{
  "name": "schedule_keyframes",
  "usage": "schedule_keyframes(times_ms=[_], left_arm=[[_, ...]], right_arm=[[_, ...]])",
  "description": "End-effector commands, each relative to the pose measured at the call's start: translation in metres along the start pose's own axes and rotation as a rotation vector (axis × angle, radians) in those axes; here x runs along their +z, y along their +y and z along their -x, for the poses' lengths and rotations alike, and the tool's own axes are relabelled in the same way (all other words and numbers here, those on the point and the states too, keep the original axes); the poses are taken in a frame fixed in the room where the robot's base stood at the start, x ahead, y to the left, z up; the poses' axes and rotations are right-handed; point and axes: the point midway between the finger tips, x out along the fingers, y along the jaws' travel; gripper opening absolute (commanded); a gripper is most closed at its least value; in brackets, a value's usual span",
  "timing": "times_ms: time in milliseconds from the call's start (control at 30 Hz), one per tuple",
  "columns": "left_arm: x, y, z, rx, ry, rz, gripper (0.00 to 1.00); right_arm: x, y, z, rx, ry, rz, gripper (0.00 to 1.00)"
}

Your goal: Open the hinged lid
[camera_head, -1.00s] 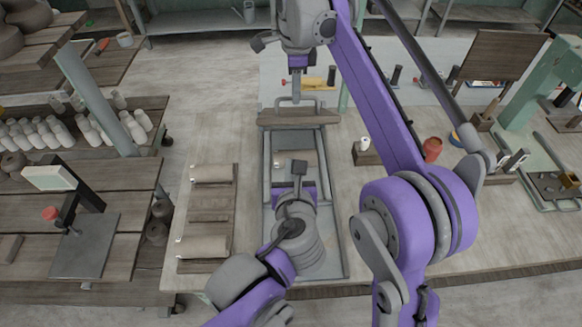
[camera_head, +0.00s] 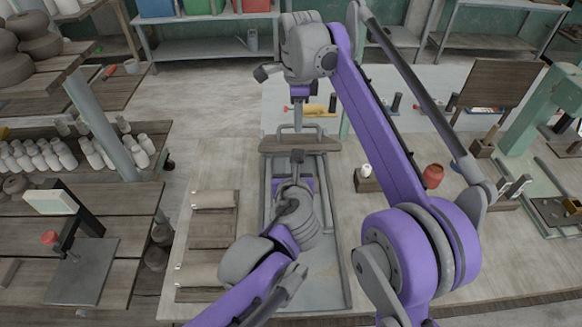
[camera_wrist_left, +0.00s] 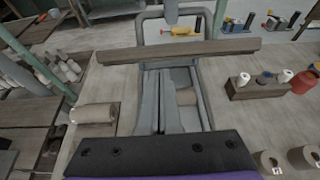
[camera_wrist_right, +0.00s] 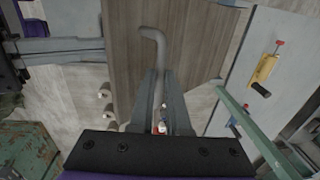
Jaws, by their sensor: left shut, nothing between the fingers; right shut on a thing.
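The wooden lid (camera_head: 300,145) stands raised at the far end of the grey metal box (camera_head: 268,215), seen nearly edge-on in the head and left wrist (camera_wrist_left: 225,47) views. Its broad face fills the upper middle of the right wrist view (camera_wrist_right: 185,40). A grey bar handle (camera_head: 318,128) is on its far side. My right gripper (camera_head: 298,122) points down and is shut on this handle (camera_wrist_right: 155,40). My left gripper (camera_wrist_left: 163,75) is shut and empty over the box, on the near side of the lid.
A slatted wooden rack (camera_head: 211,235) with clay rolls is left of the box. A small wooden block with a white item (camera_head: 368,180) and a red pot (camera_head: 432,177) are on the right. A yellow-handled tool (camera_wrist_right: 266,68) lies beyond the lid.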

Motion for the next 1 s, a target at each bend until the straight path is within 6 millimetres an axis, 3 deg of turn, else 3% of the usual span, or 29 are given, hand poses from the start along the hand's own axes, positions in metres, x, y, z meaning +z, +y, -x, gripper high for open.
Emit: schedule_keyframes(times_ms=[300,533,567,700,1000], left_arm=[[0.022,0.0,-0.004,0.001,-0.001,-0.001,0.0],[0.024,0.0,-0.006,0.001,-0.004,-0.003,0.0],[0.024,0.0,-0.006,0.001,-0.004,-0.002,0.0],[0.024,0.0,-0.005,0.001,-0.003,-0.002,0.0],[0.023,0.0,-0.005,0.001,-0.002,-0.001,0.0]], right_arm=[[0.0,-0.003,-0.003,-0.008,0.0,-0.001,0.0],[0.0,0.0,-0.003,0.002,0.0,0.0,0.0],[0.0,0.0,-0.002,0.003,0.0,0.001,0.2],[0.001,0.0,-0.002,0.001,-0.001,0.001,0.45],[0.0,-0.001,0.002,-0.002,-0.001,0.0,0.45]])
